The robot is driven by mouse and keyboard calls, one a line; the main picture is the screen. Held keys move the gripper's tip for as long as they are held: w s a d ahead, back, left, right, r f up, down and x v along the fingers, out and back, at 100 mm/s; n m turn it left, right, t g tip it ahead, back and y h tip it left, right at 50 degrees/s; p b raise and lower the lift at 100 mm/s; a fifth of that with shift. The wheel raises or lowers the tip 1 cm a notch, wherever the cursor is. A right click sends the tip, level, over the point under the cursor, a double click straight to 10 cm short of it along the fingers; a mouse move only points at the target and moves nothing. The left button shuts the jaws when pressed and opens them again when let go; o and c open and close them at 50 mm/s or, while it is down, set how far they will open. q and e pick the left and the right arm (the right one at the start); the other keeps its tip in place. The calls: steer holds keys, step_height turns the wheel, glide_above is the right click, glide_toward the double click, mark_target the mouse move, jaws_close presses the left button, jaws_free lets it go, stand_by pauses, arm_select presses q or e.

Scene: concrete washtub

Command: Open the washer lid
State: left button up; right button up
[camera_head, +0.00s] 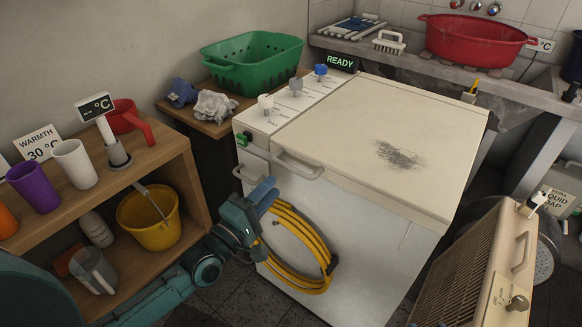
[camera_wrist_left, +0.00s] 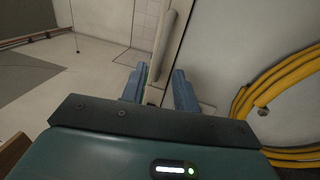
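The washer (camera_head: 315,215) is a cream top-loader with its lid (camera_head: 385,135) closed flat; a dark scuff marks the lid. A lid handle (camera_head: 299,165) sits at the lid's front left edge, and another handle (camera_head: 248,174) is on the front panel, to its left. My left gripper (camera_head: 265,192) is just below these handles, in front of the washer. In the left wrist view its fingers (camera_wrist_left: 159,92) are apart, with a pale edge showing between them and a grey bar (camera_wrist_left: 166,42) beyond. I cannot tell whether they touch. My right gripper is not in view.
A yellow hose (camera_head: 298,250) hangs on the washer front beside my left arm. A wooden shelf (camera_head: 165,155) with cups and a yellow bucket (camera_head: 150,218) stands left. A green basket (camera_head: 250,62) is behind. A tan heater (camera_head: 480,265) stands at front right.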

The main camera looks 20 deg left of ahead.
mark_target(290, 166)
arm_select(q)
steer(key=x, duration=0.8)
steer(key=shift+w+f, duration=0.1)
jaws_close()
